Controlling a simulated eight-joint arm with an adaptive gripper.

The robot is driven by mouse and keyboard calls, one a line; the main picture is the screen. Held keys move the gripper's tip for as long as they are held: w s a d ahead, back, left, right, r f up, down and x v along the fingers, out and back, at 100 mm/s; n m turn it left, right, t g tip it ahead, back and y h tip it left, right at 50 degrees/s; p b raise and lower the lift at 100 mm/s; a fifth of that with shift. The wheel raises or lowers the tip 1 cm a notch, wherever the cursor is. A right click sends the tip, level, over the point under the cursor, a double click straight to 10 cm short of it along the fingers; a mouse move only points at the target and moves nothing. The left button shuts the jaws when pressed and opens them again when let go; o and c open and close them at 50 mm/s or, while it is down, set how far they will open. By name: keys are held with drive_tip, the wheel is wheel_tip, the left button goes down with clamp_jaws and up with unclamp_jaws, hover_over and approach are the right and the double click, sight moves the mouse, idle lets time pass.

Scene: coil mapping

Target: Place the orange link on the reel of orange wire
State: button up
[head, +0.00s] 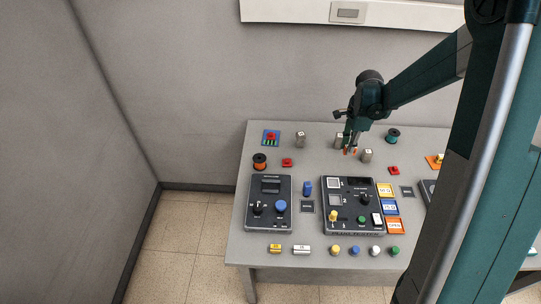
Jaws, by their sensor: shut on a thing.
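My gripper (350,150) is over the back middle of the grey table, pointing down. It is shut on a small orange thing, which looks like the orange link (354,151); the fingers hide part of it. I cannot tell how high it is above the table. The reel of orange wire (260,161), with dark flanges, stands upright at the back left of the table. It is well to the left of my gripper and apart from it.
A teal reel (392,136) stands at the back right. Small grey blocks (300,140) and (367,155) stand near the path. A red block (287,162) sits right of the orange reel. Two dark control panels (268,204) and (352,206) fill the middle.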

drive_tip(key=w+a+r+p, duration=0.2)
drive_tip(key=a+r, duration=0.1)
drive_tip(key=a, duration=1.4)
wheel_tip(320, 180, up, 3)
drive_tip(key=p, duration=0.1)
hover_over(258, 158)
drive_tip(key=shift+f, duration=0.1)
drive_tip(key=shift+f, duration=0.15)
drive_tip(key=shift+f, duration=3)
drive_tip(key=shift+f, duration=0.1)
drive_tip(key=shift+f, duration=1.75)
drive_tip(key=shift+f, duration=0.15)
